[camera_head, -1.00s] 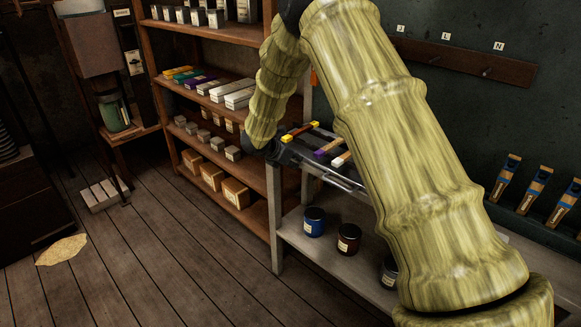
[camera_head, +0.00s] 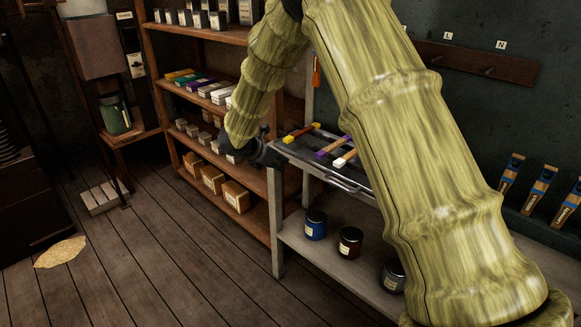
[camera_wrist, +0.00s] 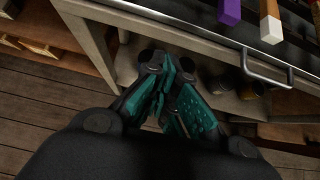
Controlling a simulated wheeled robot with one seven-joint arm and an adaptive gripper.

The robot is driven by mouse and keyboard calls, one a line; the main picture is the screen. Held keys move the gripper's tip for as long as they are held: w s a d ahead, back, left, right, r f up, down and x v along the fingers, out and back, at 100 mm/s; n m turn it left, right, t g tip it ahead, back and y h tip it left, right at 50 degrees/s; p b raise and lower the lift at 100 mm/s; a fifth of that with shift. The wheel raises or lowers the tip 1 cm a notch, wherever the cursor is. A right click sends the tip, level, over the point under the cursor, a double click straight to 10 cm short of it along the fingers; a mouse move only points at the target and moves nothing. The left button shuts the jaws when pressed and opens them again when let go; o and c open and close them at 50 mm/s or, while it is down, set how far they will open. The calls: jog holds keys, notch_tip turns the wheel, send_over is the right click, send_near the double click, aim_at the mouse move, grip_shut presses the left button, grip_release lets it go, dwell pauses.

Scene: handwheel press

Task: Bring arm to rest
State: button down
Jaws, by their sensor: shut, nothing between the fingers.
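My bamboo-like arm reaches across the head view, with its forearm bent down on the left. My gripper (camera_head: 264,154) is small and dark there, beside the left corner of the grey workbench (camera_head: 283,222). In the wrist view its teal-padded fingers (camera_wrist: 172,84) are together with nothing between them. They are in front of the bench edge, apart from the handled items above. My upper arm hides part of the bench and wall.
A tray (camera_head: 342,180) with a handle holds several coloured bars, including a red-and-yellow one (camera_head: 302,133). Jars (camera_head: 315,224) stand on the lower shelf. A wooden shelf unit (camera_head: 160,105) with boxes is behind. The floor at left is mostly clear, with a paper scrap (camera_head: 61,252).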

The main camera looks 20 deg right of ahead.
jog(key=v, duration=0.6)
jog(key=s+d+f+n+t+p, duration=0.1)
jog(key=s+f+n, duration=0.3)
jog(key=f+n, duration=0.35)
jog(key=s+d+f+n+y, duration=0.1)
jog(key=s+f+n, duration=0.4)
jog(key=f+n, duration=0.25)
jog(key=s+f+n+t+p, duration=0.1)
jog(key=s+f+n, duration=0.3)
jog(key=f+n, duration=0.35)
jog(key=s+a+f+n+y, duration=0.2)
jog(key=s+f+n+y, duration=0.1)
jog(key=s+f+n, duration=0.95)
jog(key=s+a+f+n+g+y+p, duration=0.1)
jog(key=s+a+n+g+y, duration=0.1)
jog(key=s+n, duration=0.5)
jog(key=s+a+n+g+y+p, duration=0.1)
jog(key=s+n, duration=0.5)
jog(key=s, duration=1.4)
jog(key=a+g+y, duration=0.1)
jog(key=a+g, duration=0.1)
jog(key=shift+s+f+n+g+y, duration=0.2)
jog(key=shift+f+n+g+y, duration=0.1)
jog(key=shift+f+n, duration=0.1)
